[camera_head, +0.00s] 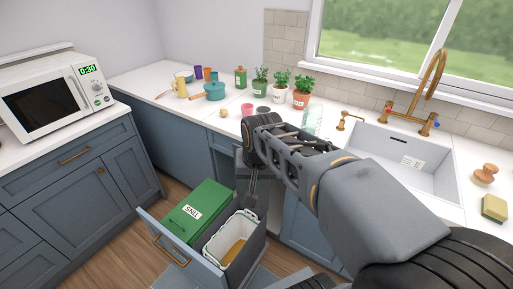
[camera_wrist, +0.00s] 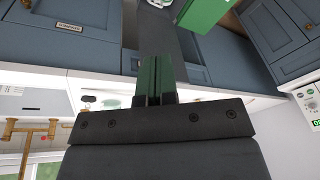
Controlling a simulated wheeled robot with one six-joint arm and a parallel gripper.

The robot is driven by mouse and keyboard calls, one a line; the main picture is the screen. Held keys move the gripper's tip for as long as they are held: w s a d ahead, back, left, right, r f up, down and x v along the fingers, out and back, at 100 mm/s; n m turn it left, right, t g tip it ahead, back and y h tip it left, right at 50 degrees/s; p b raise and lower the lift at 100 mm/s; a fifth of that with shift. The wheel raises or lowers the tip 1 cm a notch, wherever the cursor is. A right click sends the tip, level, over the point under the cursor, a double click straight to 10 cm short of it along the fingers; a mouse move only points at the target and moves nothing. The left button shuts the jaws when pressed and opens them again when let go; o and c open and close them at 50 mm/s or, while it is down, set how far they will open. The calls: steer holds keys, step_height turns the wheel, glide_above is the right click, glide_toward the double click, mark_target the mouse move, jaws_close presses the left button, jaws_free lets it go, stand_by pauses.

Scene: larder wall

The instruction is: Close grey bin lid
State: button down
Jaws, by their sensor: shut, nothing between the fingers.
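An open bin with a pale rim (camera_head: 209,262) and a yellowish inside sits in the pulled-out drawer, to the right of the green bin. A dark grey panel (camera_wrist: 152,30) shows in the wrist view just beyond my fingertips; it looks like the raised grey lid, though I cannot be sure. My gripper (camera_head: 252,207) points down at the back of the open bin. It is shut and empty. The fingers also show in the wrist view (camera_wrist: 155,98). Whether they touch the panel I cannot tell. My arm hides part of the cabinet behind.
The green bin (camera_head: 203,205) labelled TINS has its lid down. The drawer front (camera_head: 180,258) juts into the floor space. The counter above holds potted herbs (camera_head: 301,92) and cups; the sink (camera_head: 400,165) is right. A microwave (camera_head: 55,95) stands left. Wooden floor (camera_head: 115,250) is clear.

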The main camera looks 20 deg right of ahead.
steer(key=w+d+r+m+g+p, duration=0.1)
steer(key=w+d+m, duration=0.25)
steer(key=w, duration=0.35)
steer(key=w+d+r+m+g+y+p, duration=0.1)
steer(key=w+d+r+m+p, duration=0.15)
steer(key=w+m, duration=0.3)
steer(key=w+d+r+m+g+p, duration=0.1)
steer(key=w+d+m, duration=0.25)
steer(key=w, duration=0.35)
steer(key=w+d+f+m+g+y+p, duration=0.2)
steer(key=w+d+f+m, duration=0.3)
steer(key=d+f+m, duration=0.7)
steer(key=s+a+f, duration=0.1)
steer(key=a+f, duration=0.4)
steer(key=f, duration=0.1)
steer(key=shift+s+f+m+p, duration=0.2)
steer(key=shift+f+m+p, duration=0.15)
steer(key=shift+f+m, duration=0.1)
